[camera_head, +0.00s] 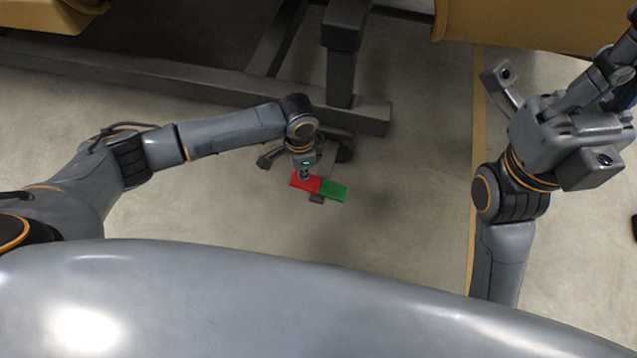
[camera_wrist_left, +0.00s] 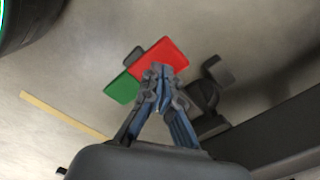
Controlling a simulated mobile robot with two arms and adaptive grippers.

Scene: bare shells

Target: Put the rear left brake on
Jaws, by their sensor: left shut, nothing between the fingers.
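The brake is a pedal (camera_head: 334,190) near the floor, with a red half on the left and a green half on the right in the head view. The same pedal (camera_wrist_left: 121,88) shows in the left wrist view, with the red half (camera_wrist_left: 161,54) partly behind my fingertips. My left gripper (camera_head: 304,174) points down at the red half, its fingers closed together and empty. It also shows in the left wrist view (camera_wrist_left: 160,82). I cannot tell whether the tips touch the pedal. My right gripper (camera_head: 610,70) is raised at the right, partly cut off by the picture edge.
A dark frame beam (camera_head: 200,88) and an upright post (camera_head: 343,60) stand just behind the pedal. Dark caster parts (camera_wrist_left: 207,94) lie beside it. Yellow bodies (camera_head: 530,22) are at the top. The floor in front and right is clear, with a yellow line (camera_head: 476,130).

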